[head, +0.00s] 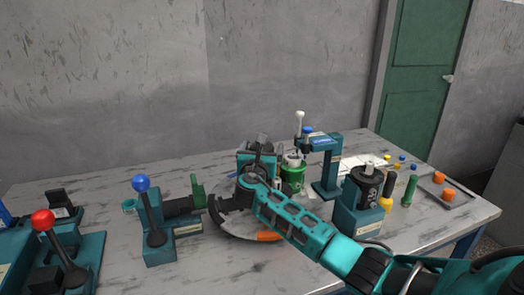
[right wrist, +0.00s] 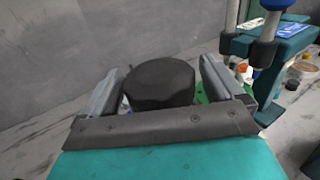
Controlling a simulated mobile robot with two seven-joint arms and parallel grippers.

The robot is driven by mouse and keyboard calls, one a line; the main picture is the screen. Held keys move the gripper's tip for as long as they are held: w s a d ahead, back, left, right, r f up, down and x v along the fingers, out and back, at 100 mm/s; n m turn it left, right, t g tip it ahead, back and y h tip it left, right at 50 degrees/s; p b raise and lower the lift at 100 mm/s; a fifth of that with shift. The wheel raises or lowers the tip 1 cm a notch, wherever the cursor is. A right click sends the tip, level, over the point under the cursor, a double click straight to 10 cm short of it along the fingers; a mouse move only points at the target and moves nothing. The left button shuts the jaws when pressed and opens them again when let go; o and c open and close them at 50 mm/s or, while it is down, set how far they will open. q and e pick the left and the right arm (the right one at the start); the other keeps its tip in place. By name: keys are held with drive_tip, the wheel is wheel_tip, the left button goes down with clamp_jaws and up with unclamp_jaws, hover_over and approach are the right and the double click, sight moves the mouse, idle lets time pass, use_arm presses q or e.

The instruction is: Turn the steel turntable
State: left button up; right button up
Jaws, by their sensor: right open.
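The steel turntable (head: 228,225) is a round grey disc on the bench in the head view, largely covered by my right arm. An orange patch (head: 270,236) shows at its near edge. My right gripper (right wrist: 162,72) is open in the right wrist view, with one grey finger on each side of a dark rounded block (right wrist: 160,84). I cannot tell whether the fingers touch the block or whether it stands on the turntable. In the head view, the gripper is hard to separate from the teal and black parts above the disc. My left gripper is not in view.
A blue-knobbed lever (head: 141,184) and a red-knobbed lever (head: 43,220) stand to the left. A green container (head: 294,176) and a teal press (head: 329,165) stand right of the disc. A black motor unit (head: 364,188) and several small tools lie further right.

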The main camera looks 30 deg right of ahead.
drive_tip(key=shift+c, duration=0.2)
drive_tip(key=c, duration=1.3)
drive_tip(key=shift+a, duration=0.1)
drive_tip(key=shift+c, duration=0.4)
